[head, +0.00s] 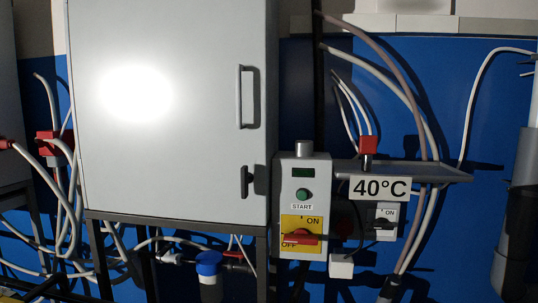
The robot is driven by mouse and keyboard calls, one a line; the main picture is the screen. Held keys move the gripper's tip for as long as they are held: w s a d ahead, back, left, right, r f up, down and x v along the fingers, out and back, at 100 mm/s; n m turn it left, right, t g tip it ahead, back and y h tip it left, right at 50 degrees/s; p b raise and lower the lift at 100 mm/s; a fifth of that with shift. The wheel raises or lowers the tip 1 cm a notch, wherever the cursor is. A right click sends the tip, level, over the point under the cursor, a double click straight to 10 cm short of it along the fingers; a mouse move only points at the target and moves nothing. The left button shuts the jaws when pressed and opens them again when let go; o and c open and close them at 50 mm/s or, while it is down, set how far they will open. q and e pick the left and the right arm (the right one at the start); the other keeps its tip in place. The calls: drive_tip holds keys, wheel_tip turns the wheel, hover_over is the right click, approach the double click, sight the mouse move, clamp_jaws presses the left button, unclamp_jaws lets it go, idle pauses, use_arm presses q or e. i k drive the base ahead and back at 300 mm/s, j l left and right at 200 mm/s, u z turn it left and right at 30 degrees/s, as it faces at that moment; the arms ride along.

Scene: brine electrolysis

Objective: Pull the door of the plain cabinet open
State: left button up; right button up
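The plain cabinet (170,180) is a light grey box on a dark frame, filling the left-centre of the head view. Its door faces me and looks shut. A vertical bar handle (240,97) is on the door's right side. A small dark latch or lock (248,182) sits below the handle. A bright glare spot covers the upper left of the door. Neither of my grippers shows in this view.
A control box (303,200) with a START button and a red ON/OFF switch stands close to the cabinet's right side. A shelf (435,171) with a 40°C sign (381,188) juts out beside it. Hoses hang left and right. A blue-capped vessel (208,264) is below.

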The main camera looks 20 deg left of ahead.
sight(169, 101)
drive_tip(key=u, duration=1.3)
